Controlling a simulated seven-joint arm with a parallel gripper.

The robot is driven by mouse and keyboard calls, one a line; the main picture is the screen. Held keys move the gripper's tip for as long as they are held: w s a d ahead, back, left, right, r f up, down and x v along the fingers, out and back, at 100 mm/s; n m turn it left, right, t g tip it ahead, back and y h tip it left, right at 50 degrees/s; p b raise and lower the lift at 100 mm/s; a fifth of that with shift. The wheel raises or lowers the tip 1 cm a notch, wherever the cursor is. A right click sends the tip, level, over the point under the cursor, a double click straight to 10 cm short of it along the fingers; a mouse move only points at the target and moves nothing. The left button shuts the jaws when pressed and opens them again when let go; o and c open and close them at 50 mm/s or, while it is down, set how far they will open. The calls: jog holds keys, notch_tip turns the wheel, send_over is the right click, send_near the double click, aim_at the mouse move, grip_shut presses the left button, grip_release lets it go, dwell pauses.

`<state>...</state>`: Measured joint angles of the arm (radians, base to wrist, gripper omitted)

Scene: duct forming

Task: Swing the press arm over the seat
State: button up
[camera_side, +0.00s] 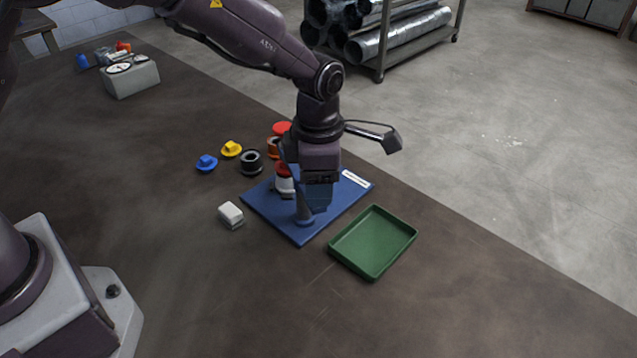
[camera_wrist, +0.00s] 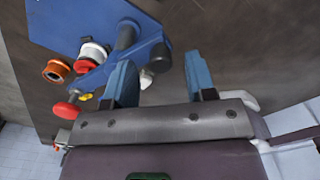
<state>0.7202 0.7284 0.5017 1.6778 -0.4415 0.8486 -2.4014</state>
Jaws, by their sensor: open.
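The blue base plate (camera_side: 265,205) lies on the dark bench and carries the press. In the wrist view, a blue press arm (camera_wrist: 140,62) runs across the plate past a dark upright post (camera_wrist: 127,33). A red knob (camera_wrist: 66,110) shows near its lower left. A white and red cylindrical part (camera_wrist: 93,52), possibly at the seat, stands beside the arm, not clearly under it. My gripper (camera_wrist: 160,80) is open, its blue fingers apart, with a pale tip and the arm's rounded end between or just beyond them. Contact cannot be told. In the side view my gripper (camera_side: 318,200) hides much of the press.
A green tray (camera_side: 340,252) sits right of the plate. A white block (camera_side: 230,215) lies to its left. A black ring (camera_side: 251,162), yellow part (camera_side: 231,149) and blue part (camera_side: 206,163) lie behind left. An orange ring (camera_wrist: 57,70) is near the cylinder. The front bench is clear.

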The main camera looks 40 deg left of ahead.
notch_tip(320, 180, up, 12)
dwell(0.3)
jog(key=shift+f, duration=0.1)
jog(key=s+a+r+m+t, duration=0.2)
jog(key=s+a+r+m, duration=0.2)
jog(key=s+a+m, duration=0.3)
jog(key=s+a+r+m+t, duration=0.3)
jog(key=s+a+m, duration=0.5)
jog(key=s+m, duration=0.6)
jog(key=shift+s+a+r+m+t, duration=0.15)
jog(key=shift+s+r+m+t, duration=0.45)
jog(key=shift+m, duration=2.5)
